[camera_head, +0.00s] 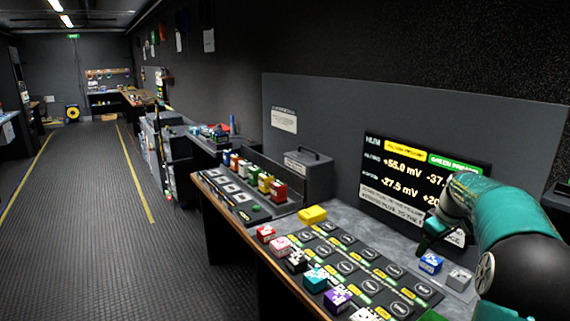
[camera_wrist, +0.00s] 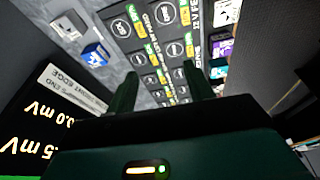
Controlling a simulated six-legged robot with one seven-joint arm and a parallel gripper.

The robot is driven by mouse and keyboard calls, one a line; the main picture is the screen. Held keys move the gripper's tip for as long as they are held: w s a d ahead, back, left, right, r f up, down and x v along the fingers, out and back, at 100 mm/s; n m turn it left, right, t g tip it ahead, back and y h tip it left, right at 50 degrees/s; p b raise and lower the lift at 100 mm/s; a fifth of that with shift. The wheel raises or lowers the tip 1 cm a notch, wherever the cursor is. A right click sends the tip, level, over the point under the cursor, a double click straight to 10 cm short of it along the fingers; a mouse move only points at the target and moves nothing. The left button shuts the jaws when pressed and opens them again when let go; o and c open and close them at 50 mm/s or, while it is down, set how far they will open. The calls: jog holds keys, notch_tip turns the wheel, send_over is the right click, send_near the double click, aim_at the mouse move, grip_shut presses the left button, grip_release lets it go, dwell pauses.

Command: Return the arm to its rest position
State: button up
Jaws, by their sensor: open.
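My arm (camera_head: 510,225) shows at the right of the head view, teal and black, bent over the back right of the bench. My gripper (camera_head: 432,238) hangs above the bench in front of the screen. In the wrist view my gripper (camera_wrist: 160,95) has its two dark fingers apart, with nothing between them. Below the fingers lies the black panel (camera_wrist: 165,45) with round marked spots and green and yellow labels. A blue block (camera_head: 431,263) and a grey-white block (camera_head: 459,279) sit on the bench near the gripper, apart from it.
The screen (camera_head: 415,190) stands close behind the gripper. Several coloured blocks, among them a teal one (camera_head: 316,279) and a purple one (camera_head: 337,299), line the bench's front edge. A yellow block (camera_head: 312,215) lies farther left. A grey case (camera_head: 308,175) stands behind. The aisle floor (camera_head: 90,220) is clear.

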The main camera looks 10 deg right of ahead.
jog(key=s+a+r+m, duration=0.1)
jog(key=s+a+r, duration=0.2)
jog(key=a, duration=0.5)
jog(key=s+a+r+h, duration=0.1)
jog(key=s+a+r, duration=0.15)
jog(key=a, duration=0.45)
jog(key=s+a+r+m, duration=0.15)
jog(key=s+a, duration=0.25)
jog(key=a, duration=0.4)
jog(key=s+a+f+t, duration=0.1)
jog(key=s+a+f, duration=0.1)
jog(key=s+a, duration=0.4)
jog(key=s+a+f+m+t, duration=0.1)
jog(key=s+a+f, duration=0.1)
jog(key=s+a, duration=0.4)
jog(key=s, duration=0.5)
jog(key=shift+a+f, duration=0.2)
jog(key=shift+a, duration=0.05)
jog(key=c, duration=0.3)
jog(key=shift+d, duration=0.1)
jog(key=shift+c, duration=0.2)
jog(key=shift+d+m, duration=0.1)
jog(key=shift+m, duration=0.15)
